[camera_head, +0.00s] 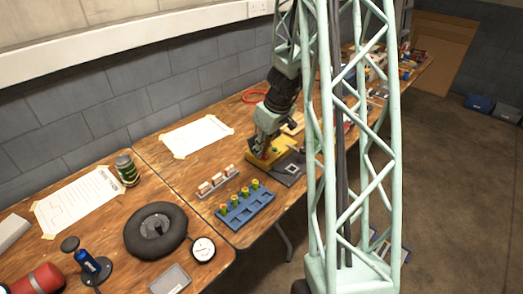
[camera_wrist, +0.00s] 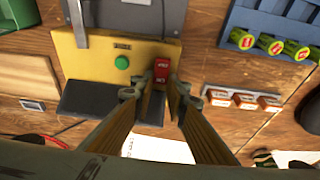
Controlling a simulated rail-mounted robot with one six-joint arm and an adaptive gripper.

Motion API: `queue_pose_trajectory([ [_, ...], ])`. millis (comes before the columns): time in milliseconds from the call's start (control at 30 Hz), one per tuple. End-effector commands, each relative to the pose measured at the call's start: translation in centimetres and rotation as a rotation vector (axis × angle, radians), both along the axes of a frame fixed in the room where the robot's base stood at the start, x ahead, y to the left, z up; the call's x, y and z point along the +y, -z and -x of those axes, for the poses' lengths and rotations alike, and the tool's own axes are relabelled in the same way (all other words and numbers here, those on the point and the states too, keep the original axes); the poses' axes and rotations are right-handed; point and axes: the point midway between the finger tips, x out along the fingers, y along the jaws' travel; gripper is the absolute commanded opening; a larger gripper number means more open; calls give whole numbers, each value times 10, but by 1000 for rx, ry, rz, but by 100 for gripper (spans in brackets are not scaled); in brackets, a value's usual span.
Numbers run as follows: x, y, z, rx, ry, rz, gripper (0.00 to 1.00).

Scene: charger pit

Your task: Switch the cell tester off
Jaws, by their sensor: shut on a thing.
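The cell tester is a yellow panel (camera_wrist: 85,60) with a green round button (camera_wrist: 122,62) and a red switch (camera_wrist: 162,68) with small white marks. In the head view the tester's yellow body (camera_head: 288,142) lies on the bench, partly hidden by my gripper (camera_head: 264,150). In the wrist view my gripper (camera_wrist: 161,82) has its two fingertips on either side of the red switch, shut on it. The lower part of the switch is between the fingers, and I cannot make out its setting.
A blue rack (camera_head: 246,210) with several green-and-yellow cells and a tray of small blocks (camera_head: 217,182) stand near the tester. A dark plate with a square (camera_head: 291,168) adjoins it. Paper sheets lie by the wall (camera_head: 197,136).

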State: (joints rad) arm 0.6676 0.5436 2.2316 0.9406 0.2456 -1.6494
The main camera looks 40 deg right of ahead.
Motion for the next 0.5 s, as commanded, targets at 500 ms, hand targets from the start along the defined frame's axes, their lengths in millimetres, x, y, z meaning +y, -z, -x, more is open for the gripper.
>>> queue_pose_trajectory([
  [500, 0, 0, 0, 0, 0, 0, 27],
])
